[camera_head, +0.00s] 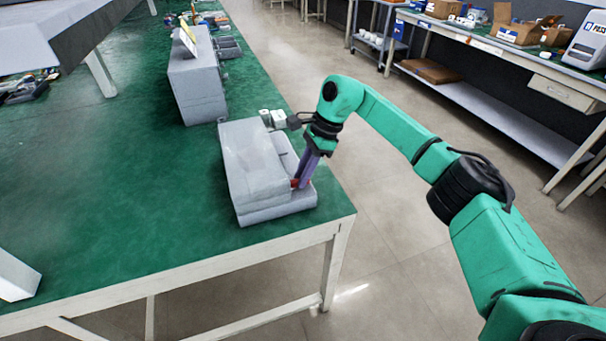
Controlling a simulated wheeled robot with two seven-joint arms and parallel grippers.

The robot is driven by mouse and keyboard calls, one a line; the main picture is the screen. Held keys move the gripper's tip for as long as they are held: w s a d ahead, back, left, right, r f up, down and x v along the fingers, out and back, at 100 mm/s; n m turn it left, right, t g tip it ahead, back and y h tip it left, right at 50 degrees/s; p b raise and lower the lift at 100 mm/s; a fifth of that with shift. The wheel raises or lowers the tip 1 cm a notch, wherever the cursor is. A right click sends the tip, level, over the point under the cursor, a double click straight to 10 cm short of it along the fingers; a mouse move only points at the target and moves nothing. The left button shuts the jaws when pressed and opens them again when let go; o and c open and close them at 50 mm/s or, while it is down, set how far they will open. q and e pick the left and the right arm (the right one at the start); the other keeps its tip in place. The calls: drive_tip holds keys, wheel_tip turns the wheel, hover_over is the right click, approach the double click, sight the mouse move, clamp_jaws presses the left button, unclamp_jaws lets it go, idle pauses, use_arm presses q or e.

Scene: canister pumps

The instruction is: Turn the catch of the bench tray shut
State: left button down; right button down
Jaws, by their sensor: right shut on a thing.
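The bench tray (262,212) is a grey box-like tray near the right front corner of the green bench. A pale grey slab-like part (252,160) covers its left portion. My right gripper (298,184) reaches down onto the tray's right side, with its fingers pointing down. Its fingertips are shut on a small red piece, which looks like the catch (294,183); it is mostly hidden by the fingers. I cannot tell the angle of the catch. My left gripper is not in view.
A larger grey case (196,82) stands farther back on the green bench top (110,190). The bench's front edge is close to the tray. The bench top left of the tray is clear.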

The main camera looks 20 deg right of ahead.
drive_tip(key=shift+r, duration=0.1)
idle(0.3)
drive_tip(key=c, duration=1.1)
unclamp_jaws()
drive_tip(key=v, duration=1.4)
drive_tip(key=shift+r, duration=0.25)
